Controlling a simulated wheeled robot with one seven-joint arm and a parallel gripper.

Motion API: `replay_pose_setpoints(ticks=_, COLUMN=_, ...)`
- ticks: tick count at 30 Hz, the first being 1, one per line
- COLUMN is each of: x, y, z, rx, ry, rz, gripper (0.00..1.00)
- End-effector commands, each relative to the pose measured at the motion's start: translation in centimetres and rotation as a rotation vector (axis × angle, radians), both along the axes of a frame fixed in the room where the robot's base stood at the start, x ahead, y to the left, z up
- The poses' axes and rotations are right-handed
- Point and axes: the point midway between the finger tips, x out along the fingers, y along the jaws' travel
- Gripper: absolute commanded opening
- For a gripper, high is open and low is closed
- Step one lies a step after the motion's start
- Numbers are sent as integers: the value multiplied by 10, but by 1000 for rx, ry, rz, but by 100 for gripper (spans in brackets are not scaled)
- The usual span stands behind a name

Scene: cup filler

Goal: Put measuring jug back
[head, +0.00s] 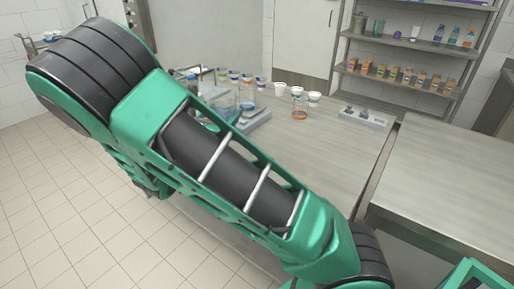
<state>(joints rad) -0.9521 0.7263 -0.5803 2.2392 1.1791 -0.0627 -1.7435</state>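I cannot pick out the measuring jug for certain. A clear vessel with an orange-red bottom (299,104) stands on the steel table (335,140) toward the back. Bluish clear vessels (247,106) stand to its left, partly hidden behind my green and black arm, and either group may include the jug. My arm crosses the view from upper left to lower right. My gripper does not show in the picture, so what it holds is hidden.
White cups (280,89) stand near the clear vessel. A small grey holder (362,118) sits at the table's right side. A second steel table (450,185) is bare on the right. Shelves with bottles and boxes (409,76) stand behind. Tiled floor is open at left.

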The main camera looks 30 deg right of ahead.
Motion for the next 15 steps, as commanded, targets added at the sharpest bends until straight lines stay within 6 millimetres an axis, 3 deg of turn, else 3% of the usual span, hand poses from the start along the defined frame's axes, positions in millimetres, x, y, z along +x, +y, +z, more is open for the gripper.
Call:
replay_pose_setpoints(ticks=3, x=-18, y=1, z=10, rx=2, ry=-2, rz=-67, gripper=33)
replay_pose_setpoints(ticks=8, x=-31, y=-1, z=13, rx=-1, ry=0, rz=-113, gripper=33)
replay_pose_setpoints(ticks=15, x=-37, y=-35, z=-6, rx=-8, ry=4, rz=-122, gripper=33)
